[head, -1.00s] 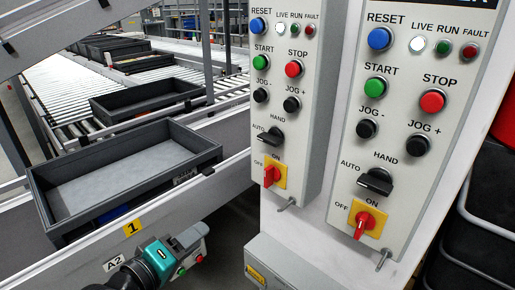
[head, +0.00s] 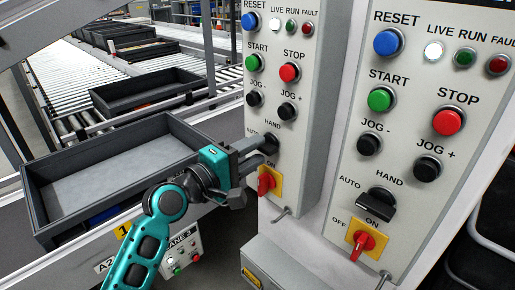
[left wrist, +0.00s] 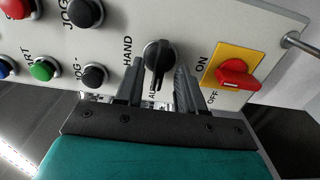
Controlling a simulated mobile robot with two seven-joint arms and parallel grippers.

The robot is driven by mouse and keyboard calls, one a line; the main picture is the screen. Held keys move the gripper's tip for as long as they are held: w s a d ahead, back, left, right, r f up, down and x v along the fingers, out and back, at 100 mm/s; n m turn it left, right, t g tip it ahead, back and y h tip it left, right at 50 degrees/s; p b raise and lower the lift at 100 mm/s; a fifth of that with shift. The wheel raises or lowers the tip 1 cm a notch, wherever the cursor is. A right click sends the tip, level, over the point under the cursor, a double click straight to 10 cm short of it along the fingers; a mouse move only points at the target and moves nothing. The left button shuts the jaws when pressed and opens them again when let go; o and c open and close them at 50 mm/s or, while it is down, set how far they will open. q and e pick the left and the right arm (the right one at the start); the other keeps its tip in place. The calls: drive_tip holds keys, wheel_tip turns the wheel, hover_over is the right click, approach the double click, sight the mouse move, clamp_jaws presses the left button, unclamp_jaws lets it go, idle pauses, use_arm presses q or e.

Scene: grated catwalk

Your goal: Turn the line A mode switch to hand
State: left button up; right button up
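The left panel's black mode switch (head: 271,142) sits between the HAND and AUTO labels, partly hidden by my gripper in the head view. In the left wrist view the switch (left wrist: 158,57) has its handle pointing down toward the partly covered AUTO label. HAND is to its left. My left gripper (head: 260,150) is at this switch. In the left wrist view its two fingers (left wrist: 157,84) are apart, one on each side of the handle, with gaps visible. A similar switch (head: 376,203) is on the right panel. No line A label is readable. My right gripper is out of view.
A red-on-yellow ON/OFF switch (head: 266,183) is just below the mode switch, and it shows close to the fingers in the left wrist view (left wrist: 238,73). JOG, START and STOP buttons are above. A dark tray (head: 120,175) stands on the conveyor to the left.

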use_arm(q)
drive_tip(key=shift+x, duration=0.85)
drive_tip(key=shift+c, duration=0.3)
clamp_jaws()
